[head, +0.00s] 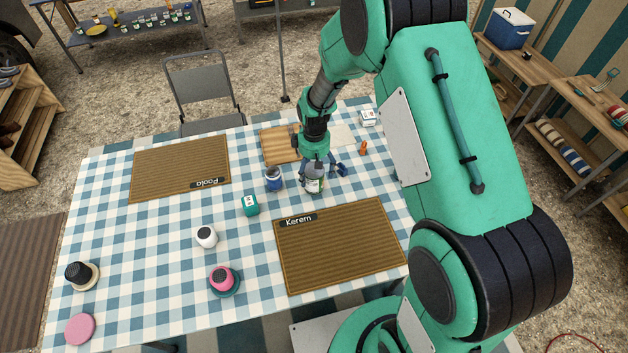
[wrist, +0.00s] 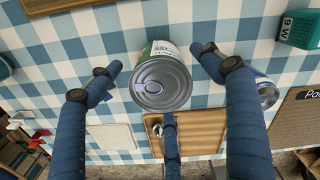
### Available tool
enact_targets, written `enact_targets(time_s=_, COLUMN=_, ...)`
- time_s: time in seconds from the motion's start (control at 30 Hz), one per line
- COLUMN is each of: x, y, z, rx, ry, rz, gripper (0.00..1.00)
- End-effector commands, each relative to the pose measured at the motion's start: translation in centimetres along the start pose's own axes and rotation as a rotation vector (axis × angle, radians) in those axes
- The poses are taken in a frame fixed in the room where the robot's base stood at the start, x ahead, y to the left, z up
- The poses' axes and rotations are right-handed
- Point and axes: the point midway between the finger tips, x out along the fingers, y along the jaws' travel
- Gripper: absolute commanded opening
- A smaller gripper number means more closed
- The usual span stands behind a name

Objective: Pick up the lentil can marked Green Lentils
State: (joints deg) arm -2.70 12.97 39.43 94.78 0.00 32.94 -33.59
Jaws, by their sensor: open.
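A can (head: 314,184) with a green and white label and a bare metal lid stands on the checked tablecloth, just behind the Kerem mat. In the wrist view the can (wrist: 162,80) shows its lid and a strip of label with print too small and cut off to read. My gripper (head: 322,170) is at the can, partly covering it in the head view. In the wrist view my gripper (wrist: 158,60) is open, with one blue finger on each side of the can and a third near its lid edge. Gaps show at the two side fingers; contact at the third is unclear.
A blue can (head: 274,181) stands close on the left, with a teal box (head: 250,205) beyond it. The Kerem mat (head: 340,245) lies in front and a wooden board (head: 280,146) behind. A small orange object (head: 364,148) and white box (head: 368,117) are to the right.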

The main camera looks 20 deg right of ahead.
Motion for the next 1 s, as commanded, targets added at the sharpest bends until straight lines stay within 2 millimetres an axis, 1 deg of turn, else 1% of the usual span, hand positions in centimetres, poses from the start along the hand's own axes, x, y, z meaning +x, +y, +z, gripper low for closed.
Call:
enact_targets(time_s=0.1, x=0.7, y=0.1, z=-0.1, rx=0.0, ry=0.002, rz=0.001, gripper=0.8)
enact_targets(time_s=0.47, x=0.8, y=0.1, z=-0.1, rx=0.0, ry=0.002, rz=0.001, gripper=0.8)
enact_targets(time_s=0.57, x=1.1, y=0.0, z=-0.1, rx=0.0, ry=0.002, rz=0.001, gripper=0.8)
enact_targets(time_s=0.67, x=2.0, y=0.0, z=-0.1, rx=0.0, ry=0.001, rz=0.001, gripper=0.8)
enact_targets(time_s=0.9, x=4.8, y=-0.1, z=0.0, rx=0.0, ry=0.001, rz=0.001, gripper=0.8)
enact_targets(time_s=1.0, x=5.6, y=-0.1, z=0.0, rx=0.0, ry=0.001, rz=0.001, gripper=0.8)
